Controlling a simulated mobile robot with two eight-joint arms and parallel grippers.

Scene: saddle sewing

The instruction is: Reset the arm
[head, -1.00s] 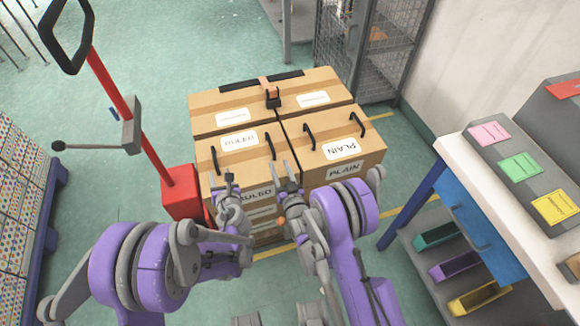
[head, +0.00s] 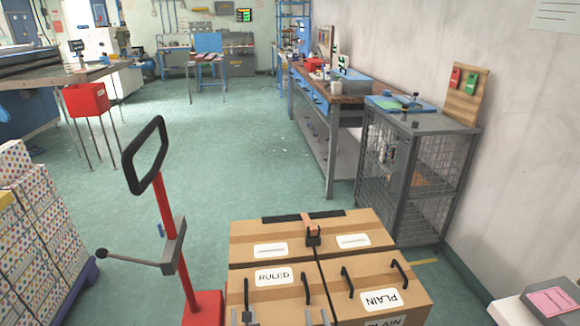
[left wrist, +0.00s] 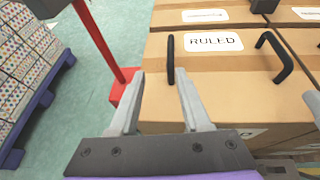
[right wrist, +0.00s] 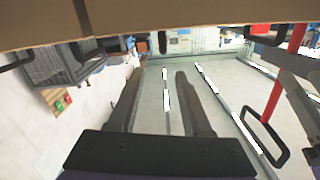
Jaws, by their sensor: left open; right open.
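Brown cartons stand at the lower middle of the head view: a RULED carton (head: 262,294) on the left and a PLAIN carton (head: 372,272) on the right, each with black handles on top. My left gripper (left wrist: 160,78) is open in the left wrist view, over the RULED carton's top (left wrist: 215,80). A black handle (left wrist: 170,62) appears between its fingertips; I cannot tell whether they touch. My right gripper (right wrist: 156,75) is open and empty in the right wrist view, under a carton edge (right wrist: 150,12) at the top of that picture. Only small grey tips show at the head view's bottom edge.
Stacked dotted boxes (head: 35,240) are at far left. Green floor (head: 240,150) is open beyond the cartons.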

